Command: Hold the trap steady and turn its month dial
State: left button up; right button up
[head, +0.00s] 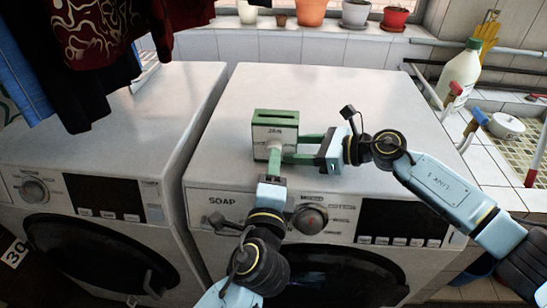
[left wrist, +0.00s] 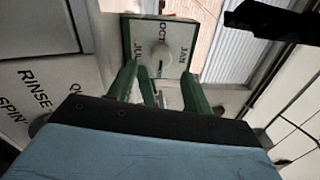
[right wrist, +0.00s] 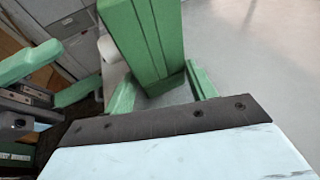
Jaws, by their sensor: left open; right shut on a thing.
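The trap (head: 275,119) is a green box with a white front and a slot on top. It stands upright on the right washing machine, and its face (left wrist: 135,40) reads JAN, OCT and JUL in the left wrist view. The month dial (left wrist: 157,55) is a round white knob in the face's middle. My left gripper (head: 274,153) is open in front of the face, its fingers (left wrist: 158,75) on either side of the dial with gaps visible. My right gripper (head: 300,147) is shut on the trap from the right. The trap's green side (right wrist: 150,40) shows between its fingers in the right wrist view.
The right washing machine's top (head: 340,90) is clear around the trap. Dark clothes (head: 95,60) hang at upper left. A white bottle (head: 460,75) and taps (head: 473,125) are at the right.

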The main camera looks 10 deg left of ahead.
pick_arm(q)
jog(key=s, duration=0.7)
jog(key=shift+s, duration=0.25)
pick_arm(e)
jog(key=o, duration=0.9)
jog(key=shift+c, duration=0.2)
